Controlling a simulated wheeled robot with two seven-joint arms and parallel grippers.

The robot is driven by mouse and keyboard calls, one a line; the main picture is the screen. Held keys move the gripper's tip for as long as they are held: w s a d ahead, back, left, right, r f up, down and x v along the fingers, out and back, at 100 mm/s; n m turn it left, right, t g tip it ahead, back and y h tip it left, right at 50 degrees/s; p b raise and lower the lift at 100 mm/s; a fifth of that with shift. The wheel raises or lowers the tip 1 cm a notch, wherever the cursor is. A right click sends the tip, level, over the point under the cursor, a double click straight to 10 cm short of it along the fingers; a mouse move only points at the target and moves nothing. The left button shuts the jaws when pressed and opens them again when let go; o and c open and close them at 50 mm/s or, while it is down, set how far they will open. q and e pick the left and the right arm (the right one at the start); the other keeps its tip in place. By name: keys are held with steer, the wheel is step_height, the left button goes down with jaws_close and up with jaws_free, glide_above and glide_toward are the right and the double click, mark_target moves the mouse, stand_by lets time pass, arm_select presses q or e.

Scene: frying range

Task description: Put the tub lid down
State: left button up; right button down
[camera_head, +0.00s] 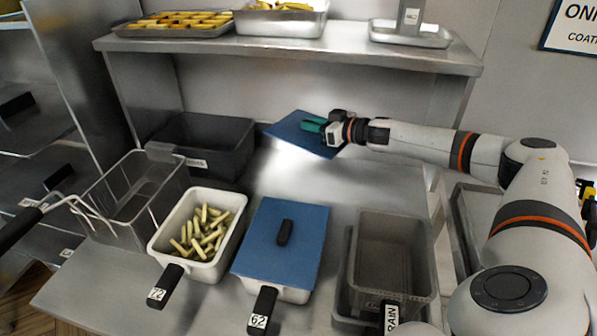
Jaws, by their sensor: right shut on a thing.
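A blue tub lid (297,135) is in my right gripper (314,126), near the back of the steel counter. The gripper's green fingers are shut on it, and the lid is tilted. Its far parts are partly hidden by the gripper. An open white tub (236,222) marked 72 holds several pale cut sticks (203,233). To its right, a second tub (289,294) marked 62 is covered by another blue lid (304,232) with a black handle. My left gripper does not show.
A wire fry basket (120,205) stands left of the open tub, and a dark bin (225,135) is behind it. A grey drain bin (388,262) stands at right. A shelf (300,50) with trays overhangs the back. The counter (345,185) is bare in the middle.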

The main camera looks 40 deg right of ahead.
steer(key=b, duration=0.2)
glide_above(311, 179)
step_height(311, 179, down, 11)
steer(key=shift+r, duration=0.1)
steer(key=shift+f, duration=0.6)
step_height(311, 179, down, 4)
steer(key=shift+r, duration=0.15)
steer(key=shift+s, duration=0.1)
steer(key=c, duration=1.3)
jaws_free()
